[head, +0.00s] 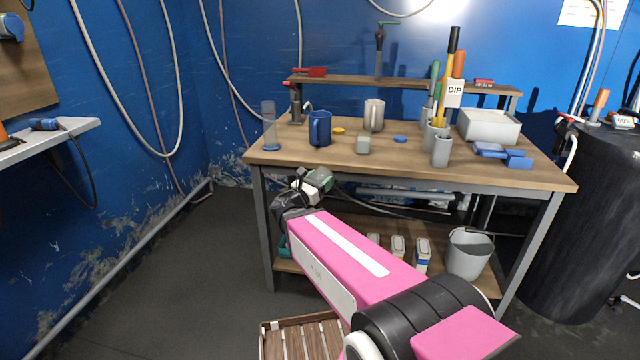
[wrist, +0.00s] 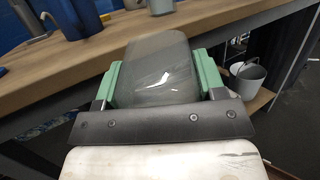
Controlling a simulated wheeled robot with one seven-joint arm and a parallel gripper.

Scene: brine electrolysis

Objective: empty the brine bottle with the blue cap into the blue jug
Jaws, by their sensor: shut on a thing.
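My gripper (wrist: 160,88) has green fingers and is shut on a translucent grey bottle (wrist: 158,65), one finger on each side. No cap shows on it, and its lower part is hidden by the gripper. In the head view my gripper (head: 314,182) is in front of the bench's front edge, below the top. A flat blue cap (head: 400,139) lies loose on the bench top.
On the bench (head: 470,174) are a yellow cap (head: 338,130), a small grey jar (head: 363,145), a grey mug (head: 374,116), a clear cylinder with a blue base (head: 269,128) and pen holders. A bucket (head: 468,254) stands on the lower shelf. A slatted crate (head: 300,340) is on the floor.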

